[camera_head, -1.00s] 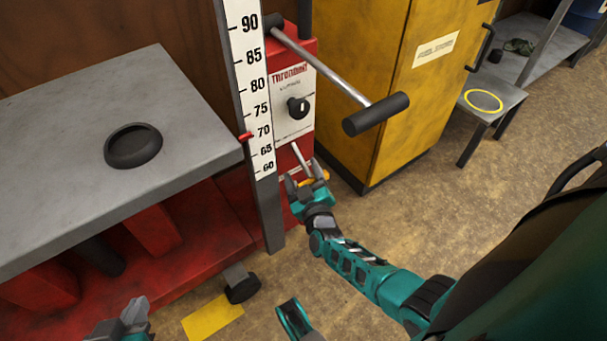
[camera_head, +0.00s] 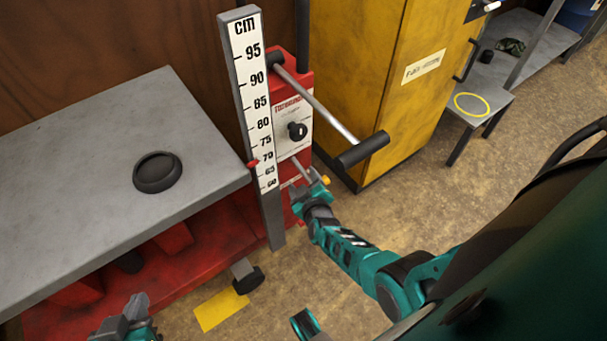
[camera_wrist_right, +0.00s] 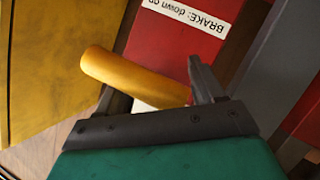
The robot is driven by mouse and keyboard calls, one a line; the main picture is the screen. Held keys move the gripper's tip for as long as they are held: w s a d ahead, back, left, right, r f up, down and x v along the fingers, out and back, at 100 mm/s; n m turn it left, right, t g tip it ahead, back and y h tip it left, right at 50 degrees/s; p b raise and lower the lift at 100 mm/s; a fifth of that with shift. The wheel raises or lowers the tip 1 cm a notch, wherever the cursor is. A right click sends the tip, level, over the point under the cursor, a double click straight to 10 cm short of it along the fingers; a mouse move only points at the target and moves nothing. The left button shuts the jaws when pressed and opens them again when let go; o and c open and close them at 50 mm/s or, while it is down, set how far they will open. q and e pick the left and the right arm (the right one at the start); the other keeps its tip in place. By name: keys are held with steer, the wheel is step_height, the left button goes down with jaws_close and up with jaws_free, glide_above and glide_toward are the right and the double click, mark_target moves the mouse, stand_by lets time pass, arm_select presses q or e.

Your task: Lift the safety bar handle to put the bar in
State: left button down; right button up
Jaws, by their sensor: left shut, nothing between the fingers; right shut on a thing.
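In the wrist view a yellow cylindrical handle (camera_wrist_right: 135,78) runs in behind the edge of my right gripper (camera_wrist_right: 195,85), beside a white label reading "BRAKE: down on" or similar. My right gripper (camera_head: 312,187) is shut on this handle; in the head view the yellow end (camera_head: 325,180) shows just right of it, by the foot of the red panel. A thin metal rod (camera_head: 301,171) rises beside the gripper. My left gripper (camera_head: 128,318) is shut and empty at the lower left, below the lift table. I see no part labelled as a safety bar.
The grey lift table (camera_head: 60,150) holds a dark round dish (camera_head: 158,172). A centimetre scale (camera_head: 257,110) with a red pointer stands beside the red panel (camera_head: 290,105). A crank with a black grip (camera_head: 362,150) juts out above my right arm. A yellow cabinet (camera_head: 350,80) stands behind.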

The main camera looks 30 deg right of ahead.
steer(key=shift+s+d+r+p, duration=0.25)
steer(key=shift+s+d+p, duration=0.2)
steer(key=shift+d, duration=0.1)
steer(key=shift+c, duration=0.2)
steer(key=shift+r, duration=0.1)
steer(key=o, duration=1.3)
steer(key=shift+d+r, duration=0.1)
steer(key=shift+o, duration=1.4)
steer(key=shift+w+a, duration=0.1)
steer(key=shift+a, duration=0.1)
steer(key=shift+a+r, duration=0.1)
